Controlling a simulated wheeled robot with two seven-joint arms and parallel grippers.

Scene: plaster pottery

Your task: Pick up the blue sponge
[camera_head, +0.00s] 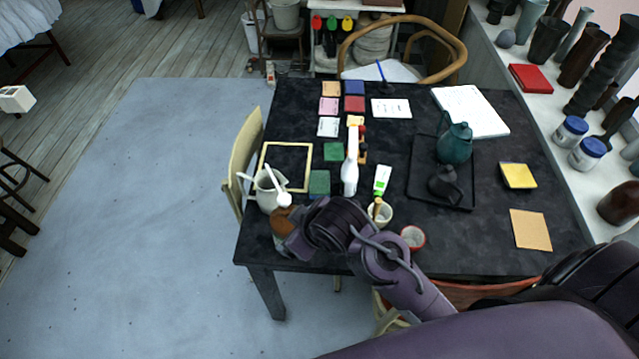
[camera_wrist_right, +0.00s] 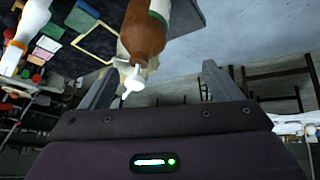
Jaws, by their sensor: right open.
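A small flat blue square (camera_head: 354,87), the likeliest blue sponge, lies at the back of the dark table among other coloured squares. I cannot make it out surely in the right wrist view. My right arm reaches in from the lower right, over the table's front left part, well short of the blue square. In the right wrist view my right gripper (camera_wrist_right: 158,82) is open, its two fingers wide apart. A brown bottle (camera_wrist_right: 146,32) shows beyond and between the fingertips; I cannot tell whether they touch it. My left gripper is not in view.
A white jug (camera_head: 266,190), a white spray bottle (camera_head: 350,172) and a white-green tube (camera_head: 382,180) stand or lie near my right arm. A black tray (camera_head: 425,192) holds a teal pot (camera_head: 455,143). Chairs (camera_head: 246,160) flank the dark table (camera_head: 400,258).

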